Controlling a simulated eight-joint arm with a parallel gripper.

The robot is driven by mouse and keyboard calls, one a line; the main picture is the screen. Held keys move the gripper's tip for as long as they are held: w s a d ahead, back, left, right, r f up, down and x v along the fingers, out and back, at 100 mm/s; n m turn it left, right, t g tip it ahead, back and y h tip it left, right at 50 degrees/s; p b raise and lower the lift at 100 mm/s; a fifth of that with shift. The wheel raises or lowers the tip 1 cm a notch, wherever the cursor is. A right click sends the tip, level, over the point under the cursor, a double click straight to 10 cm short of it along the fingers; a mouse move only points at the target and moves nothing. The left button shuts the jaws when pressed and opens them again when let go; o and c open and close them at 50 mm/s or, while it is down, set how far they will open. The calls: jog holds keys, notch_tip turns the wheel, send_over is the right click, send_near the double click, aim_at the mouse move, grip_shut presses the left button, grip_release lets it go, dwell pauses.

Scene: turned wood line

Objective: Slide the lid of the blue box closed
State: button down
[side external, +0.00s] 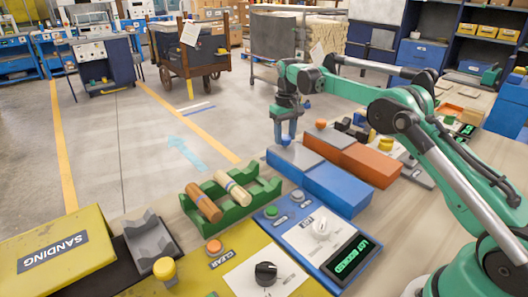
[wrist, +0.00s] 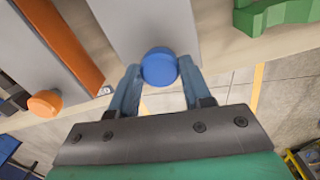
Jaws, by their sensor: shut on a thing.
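The blue box (side external: 338,190) sits on the bench in the side view. Its flat grey lid (side external: 294,157) reaches out from the blue top toward the bench's far edge. The lid also shows in the wrist view (wrist: 145,22). A round blue knob (wrist: 159,66) is at the lid's outer end. My gripper (side external: 286,138) points down at that end, its blue fingers on either side of the knob. In the wrist view my gripper (wrist: 160,90) is shut on the knob. The fingers mostly hide the knob in the side view.
An orange box (side external: 371,165) with a grey lid and orange knob (side external: 321,124) stands close beside. A green rack (side external: 245,203) holding wooden cylinders and a blue control panel (side external: 318,238) are nearer the camera. Open floor lies beyond the bench edge.

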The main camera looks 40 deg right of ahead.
jog(key=shift+w, duration=0.15)
jog(key=shift+c, duration=1.8)
grip_release()
jog(key=shift+r, duration=2.8)
